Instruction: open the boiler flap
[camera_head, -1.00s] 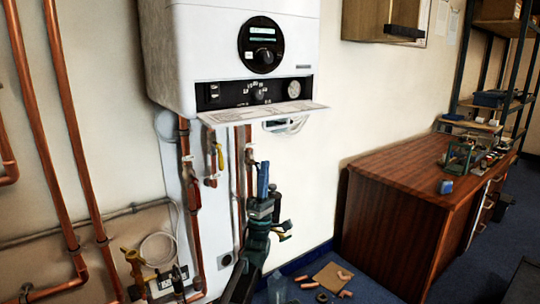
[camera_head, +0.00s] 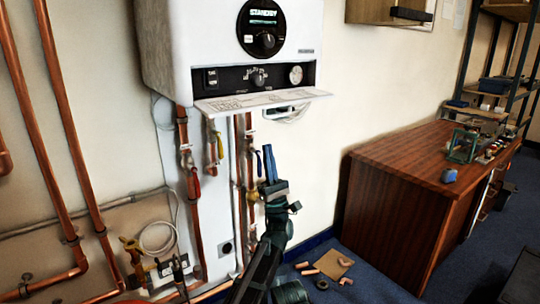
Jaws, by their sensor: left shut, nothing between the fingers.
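The white boiler (camera_head: 190,50) hangs on the wall at the upper middle. Its flap (camera_head: 262,101) is hinged down and sticks out below the control strip, showing its printed inner face. The black control strip (camera_head: 225,80) with switch, knob and gauge is uncovered. My left gripper (camera_head: 270,162) points upward below the flap's right half, in front of the copper pipes. Its blue fingers are together and empty, clear of the flap in the picture. My right gripper is out of view.
Copper pipes and valves (camera_head: 193,190) run down below the boiler. A wooden cabinet (camera_head: 400,190) stands to the right, with small items on top. Pipe pieces (camera_head: 325,265) and a cardboard sheet lie on the blue floor.

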